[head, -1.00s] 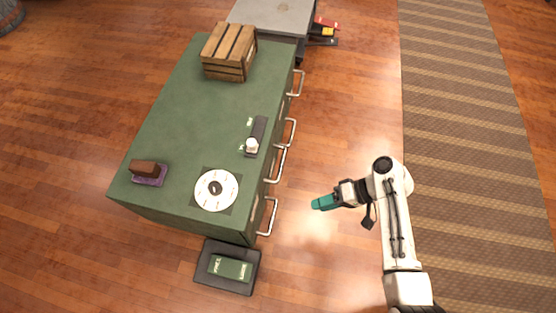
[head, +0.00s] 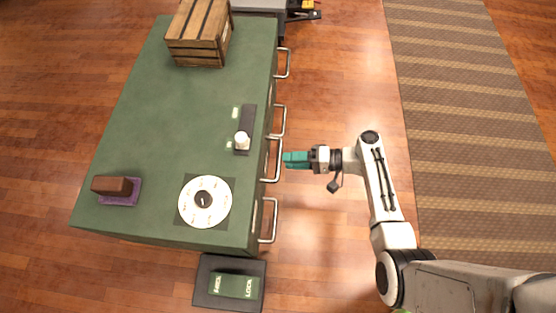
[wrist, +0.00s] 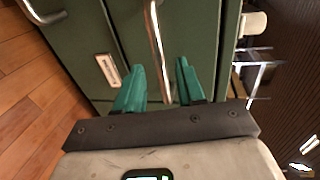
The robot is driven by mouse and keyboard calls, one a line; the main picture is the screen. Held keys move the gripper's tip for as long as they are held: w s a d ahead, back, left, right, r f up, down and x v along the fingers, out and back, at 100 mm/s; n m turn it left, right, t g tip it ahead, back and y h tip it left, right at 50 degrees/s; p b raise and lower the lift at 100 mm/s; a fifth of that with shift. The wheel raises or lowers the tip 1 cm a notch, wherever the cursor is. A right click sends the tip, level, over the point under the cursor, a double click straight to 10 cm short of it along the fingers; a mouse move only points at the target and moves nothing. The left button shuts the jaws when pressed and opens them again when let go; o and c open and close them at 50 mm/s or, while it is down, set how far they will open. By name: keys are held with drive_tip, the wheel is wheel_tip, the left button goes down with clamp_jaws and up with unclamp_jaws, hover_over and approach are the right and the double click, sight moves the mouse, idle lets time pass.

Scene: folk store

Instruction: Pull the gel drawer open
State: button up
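The green cabinet (head: 150,130) carries several metal bar handles along its right side. My gripper (head: 286,160), with teal fingers, is at one of the middle handles (head: 279,165). In the wrist view my gripper (wrist: 160,66) is open, and a metal handle (wrist: 155,35) runs between the two fingers in the picture. I cannot tell whether they touch it. The drawer fronts look shut. A small label plate (wrist: 108,69) sits on the front left of that handle; its text is too small to read, so I cannot tell which drawer is gel.
On the cabinet top are a wooden crate (head: 199,35), a white dial disc (head: 190,212), a slider with a white knob (head: 242,141) and a brown block (head: 111,186) on a purple pad.

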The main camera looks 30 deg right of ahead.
sight(278, 160)
drive_tip(key=shift+b+x, duration=0.5)
drive_tip(key=shift+x, duration=1.75)
clamp_jaws()
